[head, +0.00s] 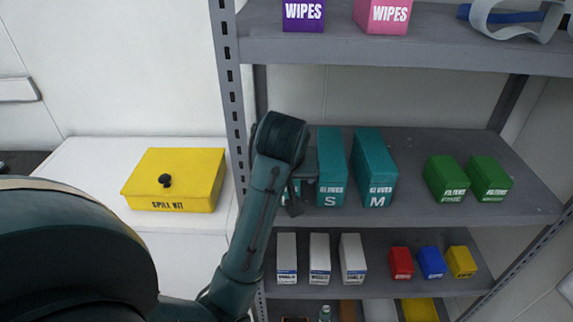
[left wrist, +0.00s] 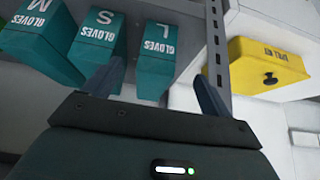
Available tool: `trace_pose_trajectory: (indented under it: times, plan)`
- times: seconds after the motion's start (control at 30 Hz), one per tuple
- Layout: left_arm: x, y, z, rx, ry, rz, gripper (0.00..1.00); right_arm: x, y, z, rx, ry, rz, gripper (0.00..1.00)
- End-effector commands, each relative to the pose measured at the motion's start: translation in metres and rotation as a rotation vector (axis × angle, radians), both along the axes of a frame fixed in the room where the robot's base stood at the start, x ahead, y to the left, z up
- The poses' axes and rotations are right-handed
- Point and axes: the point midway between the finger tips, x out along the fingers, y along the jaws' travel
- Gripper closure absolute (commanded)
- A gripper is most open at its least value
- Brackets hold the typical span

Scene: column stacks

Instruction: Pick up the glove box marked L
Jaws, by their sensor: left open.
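In the left wrist view three teal glove boxes stand in a row: the box marked L (left wrist: 158,62), the box marked S (left wrist: 97,50) and the box marked M (left wrist: 46,35). My left gripper (left wrist: 155,82) is open there, with one finger on each side of the L box; I cannot tell whether they touch it. In the head view my left gripper and wrist (head: 290,187) reach the middle shelf and hide nearly all of the L box. The S box (head: 331,170) and M box (head: 374,170) stand just right of it. My right gripper is not in view.
The grey shelf upright (head: 228,90) is close to the left of my gripper. Two green filter boxes (head: 446,180) stand farther right on the middle shelf (head: 480,210). White boxes (head: 319,258) are on the shelf below. A yellow spill kit (head: 175,178) is at the left.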

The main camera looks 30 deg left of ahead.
Motion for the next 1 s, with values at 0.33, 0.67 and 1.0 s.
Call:
trace_pose_trajectory:
  times: [0.33,0.67,1.0]
  plan:
    - [0.026,0.018,-0.003,0.006,0.0,0.005,0.16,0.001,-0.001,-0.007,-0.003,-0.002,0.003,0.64]
    - [0.086,0.053,0.003,0.001,0.002,0.003,0.16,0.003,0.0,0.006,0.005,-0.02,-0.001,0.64]
    - [0.106,0.066,-0.008,0.001,0.003,0.003,0.16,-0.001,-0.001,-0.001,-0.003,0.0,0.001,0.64]
